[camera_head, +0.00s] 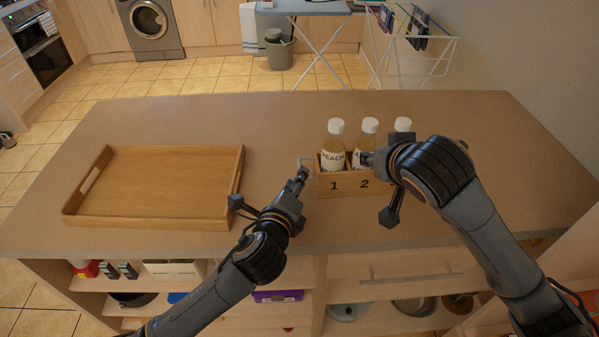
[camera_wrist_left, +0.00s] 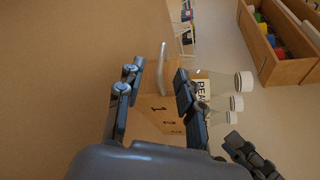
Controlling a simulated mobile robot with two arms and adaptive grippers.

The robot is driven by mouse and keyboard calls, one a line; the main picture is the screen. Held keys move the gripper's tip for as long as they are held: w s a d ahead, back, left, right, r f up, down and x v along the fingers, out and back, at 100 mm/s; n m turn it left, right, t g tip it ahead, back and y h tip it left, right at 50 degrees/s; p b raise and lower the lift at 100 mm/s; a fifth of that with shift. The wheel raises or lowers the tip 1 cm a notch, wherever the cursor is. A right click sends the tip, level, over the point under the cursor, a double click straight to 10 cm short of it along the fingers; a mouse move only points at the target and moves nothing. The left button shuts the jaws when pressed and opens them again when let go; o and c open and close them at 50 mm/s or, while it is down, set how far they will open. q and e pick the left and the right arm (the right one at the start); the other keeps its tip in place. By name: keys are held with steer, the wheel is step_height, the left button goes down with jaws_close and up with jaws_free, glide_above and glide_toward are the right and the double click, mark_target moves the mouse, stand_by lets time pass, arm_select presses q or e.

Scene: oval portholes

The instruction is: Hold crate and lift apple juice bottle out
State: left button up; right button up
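A wooden crate (camera_head: 343,184) numbered 1, 2 and on stands on the counter, holding three white-capped bottles. The peach bottle (camera_head: 333,150) is in slot 1. The apple juice bottle (camera_head: 368,136), its label starting with A, is in slot 2, partly covered by my right gripper. A third bottle (camera_head: 403,125) is mostly hidden. My left gripper (camera_head: 270,188) is open at the crate's left end; in the left wrist view a pale bar handle (camera_wrist_left: 164,58) shows between its spread fingers (camera_wrist_left: 157,76). My right gripper (camera_head: 378,188) looks open, one finger by the apple bottle, the other before the crate.
An empty wooden tray (camera_head: 225,200) lies on the left of the counter (camera_head: 270,115). The counter behind and between tray and crate is clear. Shelves with household items are below the front edge. A drying rack (camera_head: 440,45) stands beyond the counter.

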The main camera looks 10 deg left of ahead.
arm_select(q)
steer(key=shift+x, duration=2.25)
